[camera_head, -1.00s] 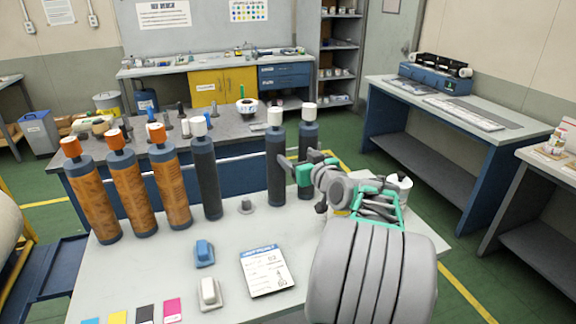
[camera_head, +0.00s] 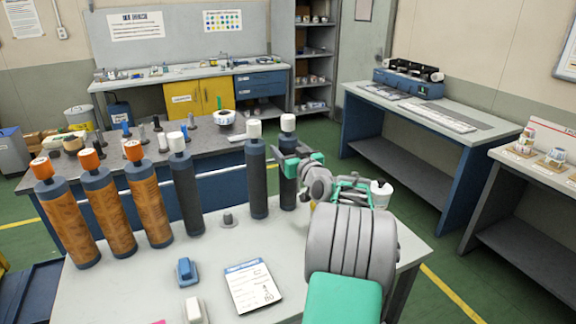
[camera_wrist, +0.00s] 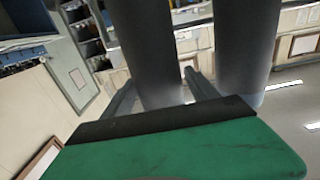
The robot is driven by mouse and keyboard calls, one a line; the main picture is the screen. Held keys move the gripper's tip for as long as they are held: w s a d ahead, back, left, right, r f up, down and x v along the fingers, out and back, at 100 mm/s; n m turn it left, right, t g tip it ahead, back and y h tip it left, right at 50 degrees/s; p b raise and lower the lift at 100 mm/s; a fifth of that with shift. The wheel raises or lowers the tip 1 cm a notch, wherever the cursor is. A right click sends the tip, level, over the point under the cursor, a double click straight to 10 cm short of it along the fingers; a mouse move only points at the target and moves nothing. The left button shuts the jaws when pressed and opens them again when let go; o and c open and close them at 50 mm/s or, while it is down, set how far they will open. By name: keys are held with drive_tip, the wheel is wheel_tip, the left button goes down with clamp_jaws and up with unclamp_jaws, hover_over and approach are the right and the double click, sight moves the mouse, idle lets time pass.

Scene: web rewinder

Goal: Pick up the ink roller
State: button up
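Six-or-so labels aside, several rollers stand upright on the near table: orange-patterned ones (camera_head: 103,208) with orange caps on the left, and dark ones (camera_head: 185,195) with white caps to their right. I cannot tell by name which is the ink roller. My gripper (camera_head: 284,157) is at the rightmost dark roller (camera_head: 288,187), overlapping its upper body. In the wrist view my gripper (camera_wrist: 160,92) has its two fingers apart, with a dark roller (camera_wrist: 150,45) lined up between them. Contact is not visible. A second dark roller (camera_wrist: 246,45) stands to the right.
A grey peg (camera_head: 228,219), a blue-handled item (camera_head: 186,271), a white-handled item (camera_head: 194,311) and a paper card (camera_head: 251,288) lie on the near table (camera_head: 130,285). A white cup-like item (camera_head: 381,193) is beside my arm. A blue machine (camera_head: 409,80) stands on the right-hand bench.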

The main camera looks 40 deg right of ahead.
sight(292, 142)
drive_tip(key=c, duration=1.4)
drive_tip(key=shift+r, duration=0.1)
drive_tip(key=shift+r, duration=0.15)
drive_tip(key=shift+r, duration=0.3)
wheel_tip(292, 142, up, 3)
drive_tip(key=shift+s+f+b, duration=0.1)
drive_tip(key=shift+f+b, duration=0.1)
drive_tip(key=shift+b, duration=0.2)
drive_tip(key=s+a+r+b, duration=0.2)
drive_tip(key=s+a+r, duration=0.7)
drive_tip(key=a, duration=0.1)
drive_tip(key=shift+s+r, duration=0.25)
drive_tip(key=shift+s, duration=0.05)
